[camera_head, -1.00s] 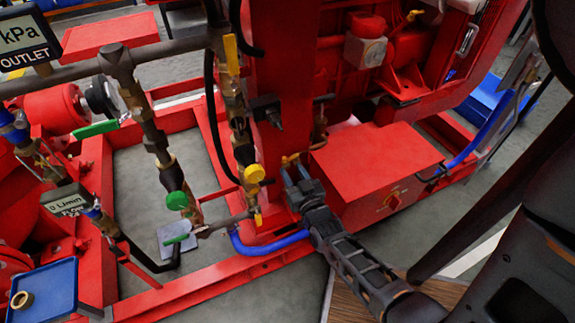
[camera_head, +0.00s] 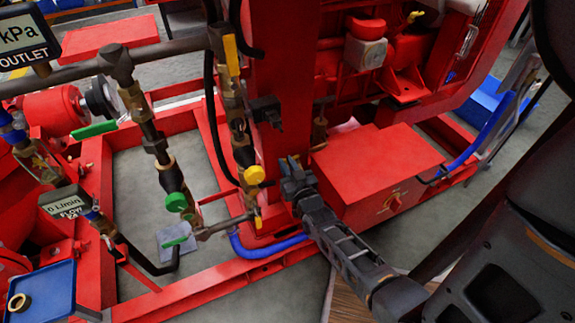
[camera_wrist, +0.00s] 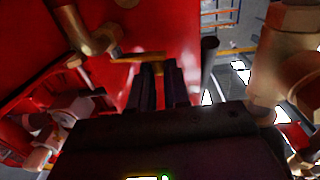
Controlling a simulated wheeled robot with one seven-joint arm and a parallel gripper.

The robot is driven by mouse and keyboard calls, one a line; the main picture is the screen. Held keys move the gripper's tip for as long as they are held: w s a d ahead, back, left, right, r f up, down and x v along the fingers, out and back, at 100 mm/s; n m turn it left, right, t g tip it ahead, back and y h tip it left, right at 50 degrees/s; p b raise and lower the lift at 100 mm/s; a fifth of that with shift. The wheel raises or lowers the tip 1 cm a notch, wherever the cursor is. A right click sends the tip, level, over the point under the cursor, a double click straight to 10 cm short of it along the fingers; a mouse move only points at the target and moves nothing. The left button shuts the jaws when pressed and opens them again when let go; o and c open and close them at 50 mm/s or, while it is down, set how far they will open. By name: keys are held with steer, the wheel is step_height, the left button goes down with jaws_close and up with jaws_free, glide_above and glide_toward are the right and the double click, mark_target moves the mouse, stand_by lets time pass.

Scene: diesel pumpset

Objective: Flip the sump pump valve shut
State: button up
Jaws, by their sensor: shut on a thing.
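My gripper (camera_head: 288,164) is at the red upright post, beside the red box. The wrist view shows its fingertips (camera_wrist: 161,68) around a yellow lever (camera_wrist: 138,57), and it is shut on this lever. The lever reaches across from a brass valve (camera_wrist: 88,36) at the upper left. In the head view the brass valve (camera_head: 320,130) stands just behind my gripper, and its lever is hidden. No label shows which valve serves the sump pump.
The red box (camera_head: 375,175) with a rotary switch stands right of my gripper. A blue hose (camera_head: 268,247) runs below it. Pipes with a yellow knob (camera_head: 254,175) and green handles (camera_head: 176,202) stand to the left. A brass fitting (camera_wrist: 285,60) is close on the right in the wrist view.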

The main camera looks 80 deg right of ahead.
jaws_close()
steer(key=shift+w, duration=0.1)
steer(key=shift+w+d+r+m+g+h+p, duration=0.1)
steer(key=shift+w+m+g+h+p, duration=0.2)
steer(key=shift+m+g+h+p, duration=0.3)
steer(key=shift+w+d+r+m+g+h+p, duration=0.1)
steer(key=shift+w+m+g+h+p, duration=0.3)
steer(key=shift+g, duration=0.4)
steer(key=shift+s+f+m+g, duration=0.1)
steer(key=shift+m+g, duration=0.2)
steer(key=o, duration=0.6)
jaws_free()
steer(key=shift+f, duration=0.1)
